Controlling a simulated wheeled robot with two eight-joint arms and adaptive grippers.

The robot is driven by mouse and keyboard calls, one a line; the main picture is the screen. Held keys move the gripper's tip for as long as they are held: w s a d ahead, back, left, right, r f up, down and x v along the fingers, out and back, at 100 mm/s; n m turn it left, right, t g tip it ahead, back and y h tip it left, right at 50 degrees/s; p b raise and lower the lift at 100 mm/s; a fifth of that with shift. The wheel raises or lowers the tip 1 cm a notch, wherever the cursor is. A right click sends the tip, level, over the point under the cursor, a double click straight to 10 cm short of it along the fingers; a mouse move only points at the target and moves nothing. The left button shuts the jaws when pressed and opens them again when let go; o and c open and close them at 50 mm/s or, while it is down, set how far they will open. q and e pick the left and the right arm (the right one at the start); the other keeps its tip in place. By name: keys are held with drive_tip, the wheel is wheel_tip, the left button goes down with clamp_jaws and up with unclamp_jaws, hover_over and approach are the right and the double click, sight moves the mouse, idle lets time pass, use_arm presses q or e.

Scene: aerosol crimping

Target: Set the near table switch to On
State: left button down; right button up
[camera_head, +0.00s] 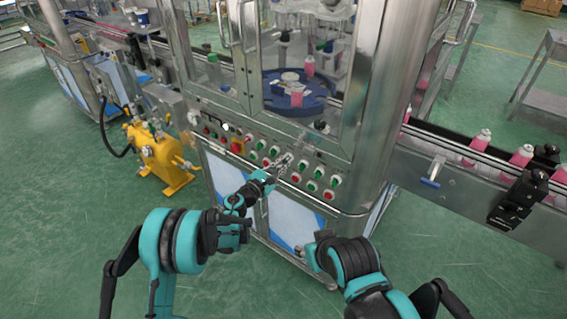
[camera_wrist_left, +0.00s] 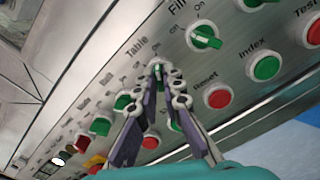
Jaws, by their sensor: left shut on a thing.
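The control panel (camera_wrist_left: 225,62) carries a row of green rotary switches and a lower row of buttons. The switch under the "Table" label (camera_wrist_left: 136,47) is mostly hidden by my fingers in the left wrist view. My left gripper (camera_wrist_left: 160,75) is shut on its green knob, with both fingertips pressed around it. In the head view my left gripper (camera_head: 285,160) reaches the panel face on the front of the steel machine. The knob's angle cannot be read behind the fingers.
A neighbouring green switch under "Fill" (camera_wrist_left: 205,38) sits close to the right, and a red Reset button (camera_wrist_left: 218,97) sits below. In the head view a yellow pump (camera_head: 155,150) stands left of the machine and a bottle conveyor (camera_head: 470,165) runs at right.

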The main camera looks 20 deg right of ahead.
use_arm(q)
drive_tip(key=c, duration=1.7)
unclamp_jaws()
drive_tip(key=v, duration=1.2)
